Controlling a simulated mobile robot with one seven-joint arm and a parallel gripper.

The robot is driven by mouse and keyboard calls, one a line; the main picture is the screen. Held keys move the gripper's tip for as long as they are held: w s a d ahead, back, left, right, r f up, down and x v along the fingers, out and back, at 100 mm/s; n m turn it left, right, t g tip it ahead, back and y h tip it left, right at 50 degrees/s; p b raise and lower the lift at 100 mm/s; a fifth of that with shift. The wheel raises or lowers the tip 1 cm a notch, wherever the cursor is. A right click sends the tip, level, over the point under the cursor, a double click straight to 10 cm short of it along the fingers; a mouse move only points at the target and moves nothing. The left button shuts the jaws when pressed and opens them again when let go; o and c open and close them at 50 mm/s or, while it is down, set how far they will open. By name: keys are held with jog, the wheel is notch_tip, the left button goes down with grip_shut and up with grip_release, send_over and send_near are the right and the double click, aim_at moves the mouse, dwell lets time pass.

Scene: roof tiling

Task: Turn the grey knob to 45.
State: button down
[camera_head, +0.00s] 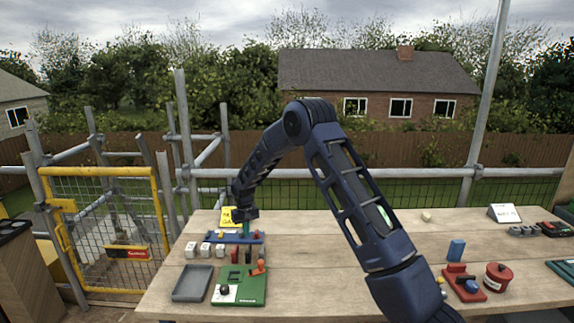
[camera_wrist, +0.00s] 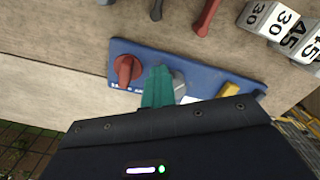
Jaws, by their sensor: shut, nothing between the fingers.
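The blue panel (camera_wrist: 205,79) carries a red knob (camera_wrist: 126,69), a grey knob (camera_wrist: 179,84) and a yellow knob (camera_wrist: 229,90) in the wrist view. The grey knob is partly hidden behind my gripper (camera_wrist: 160,73), whose teal fingers are shut with nothing between them. The fingers are right beside the grey knob, on the side towards the red one; I cannot tell whether they touch it. The grey knob's angle is not readable. In the head view my gripper (camera_head: 246,229) is over the blue panel (camera_head: 226,238).
White number blocks (camera_wrist: 290,29) reading 30 and 45 stand near the panel. A green board (camera_head: 254,291), a grey tray (camera_head: 191,283) and a yellow sign (camera_head: 227,215) are close by. A red pot (camera_head: 498,277) is at the right. The table's middle is mostly clear.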

jog(key=shift+s+a, duration=0.4)
jog(key=shift+a, duration=0.25)
jog(key=shift+a+r, duration=0.1)
jog(key=shift+a, duration=0.3)
jog(key=shift+s, duration=0.15)
dwell(0.3)
jog(key=shift+s, duration=0.35)
notch_tip(320, 180, up, 6)
jog(key=shift+d+f, duration=0.1)
jog(key=shift+d, duration=0.05)
dwell(0.4)
jog(key=shift+w+d+f, duration=0.2)
jog(key=shift+d+f, duration=0.1)
jog(key=shift+f, duration=0.7)
jog(key=shift+w+d+f, duration=0.25)
jog(key=shift+d+f, duration=0.05)
jog(key=shift+f, duration=0.7)
jog(key=shift+w+d+f, duration=0.2)
jog(key=shift+d+f, duration=0.1)
jog(key=shift+f, duration=0.7)
